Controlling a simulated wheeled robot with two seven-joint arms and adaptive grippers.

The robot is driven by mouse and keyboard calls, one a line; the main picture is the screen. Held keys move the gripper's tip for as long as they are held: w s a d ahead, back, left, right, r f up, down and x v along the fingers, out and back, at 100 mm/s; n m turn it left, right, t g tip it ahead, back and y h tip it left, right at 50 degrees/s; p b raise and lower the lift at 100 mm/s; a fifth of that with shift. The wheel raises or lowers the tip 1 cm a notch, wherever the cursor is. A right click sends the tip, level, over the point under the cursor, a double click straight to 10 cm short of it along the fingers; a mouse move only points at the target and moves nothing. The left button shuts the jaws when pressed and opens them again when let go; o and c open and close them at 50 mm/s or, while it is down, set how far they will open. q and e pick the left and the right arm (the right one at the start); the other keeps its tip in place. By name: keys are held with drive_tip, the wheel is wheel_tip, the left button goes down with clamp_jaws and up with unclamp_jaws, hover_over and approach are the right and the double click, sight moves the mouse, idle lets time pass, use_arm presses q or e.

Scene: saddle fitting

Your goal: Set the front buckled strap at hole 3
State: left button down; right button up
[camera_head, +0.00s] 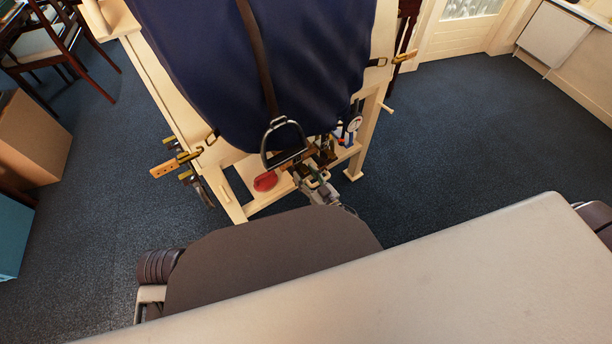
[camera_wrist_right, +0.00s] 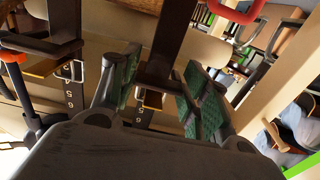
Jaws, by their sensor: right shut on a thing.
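A brown leather strap (camera_wrist_right: 165,52) runs down between the green-padded fingers of my right gripper (camera_wrist_right: 160,92) in the right wrist view. A brass-coloured buckle or fitting (camera_wrist_right: 150,98) shows at its lower part. My right gripper (camera_head: 318,178) is shut on this strap, below the blue padded form in the head view. A second dark strap with a metal buckle (camera_wrist_right: 62,65) hangs to the left in the wrist view. I cannot tell the holes or which one the buckle pin sits in. My left gripper is not visible.
The navy padded form (camera_head: 240,60) rests on a pale wooden stand (camera_head: 160,85). A metal stirrup (camera_head: 285,145) hangs just above my right gripper. A red round object (camera_head: 265,181) lies on the stand's lower shelf. Open carpet lies at right.

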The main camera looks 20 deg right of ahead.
drive_tip(key=o, duration=1.5)
drive_tip(key=shift+c, duration=0.2)
drive_tip(key=shift+s, duration=0.1)
drive_tip(key=v, duration=1.1)
drive_tip(key=shift+s+d, duration=0.2)
drive_tip(key=shift+s, duration=0.15)
drive_tip(key=shift+r, duration=0.1)
